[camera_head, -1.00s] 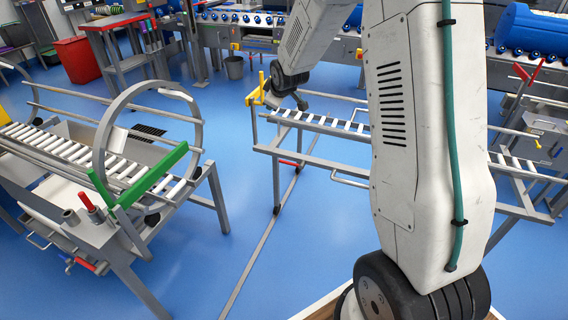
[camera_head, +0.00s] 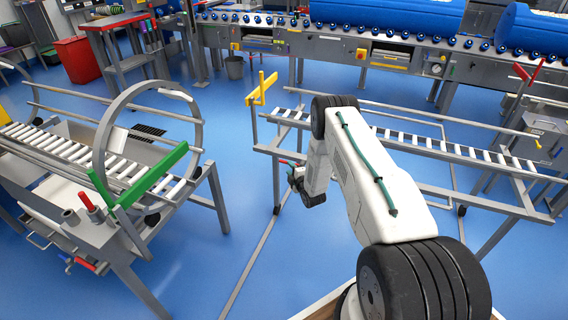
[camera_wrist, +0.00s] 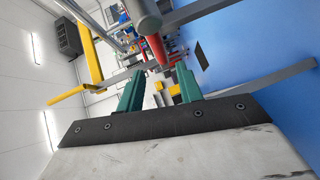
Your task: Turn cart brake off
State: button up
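The cart (camera_head: 262,149) is a grey frame with a bed of white rollers, right of centre in the head view. A small red brake lever (camera_head: 284,162) shows low at its left end. In the wrist view a red lever (camera_wrist: 156,47) hangs from a grey rounded part, just beyond the fingertips. My gripper (camera_wrist: 161,70) has two green fingers spread apart, with nothing seen held between them. In the head view my gripper (camera_head: 291,171) is at the cart's left end, beside the red lever. Whether a finger touches the lever cannot be told.
A yellow upright bar (camera_head: 262,88) stands at the cart's left end. A second roller cart (camera_head: 145,255) with a green bar and a large ring stands at left. A conveyor with blue rollers (camera_head: 330,45) runs along the back. The blue floor between the carts is open.

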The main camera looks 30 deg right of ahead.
aim_at(284, 162)
jog(key=w, duration=0.2)
jog(key=w+f, duration=0.1)
jog(key=w, duration=0.2)
jog(key=w+d, duration=0.1)
jog(key=w, duration=0.1)
jog(key=shift+w+f, duration=0.15)
jog(key=shift+w, duration=0.1)
jog(key=shift+c, duration=0.4)
grip_shut()
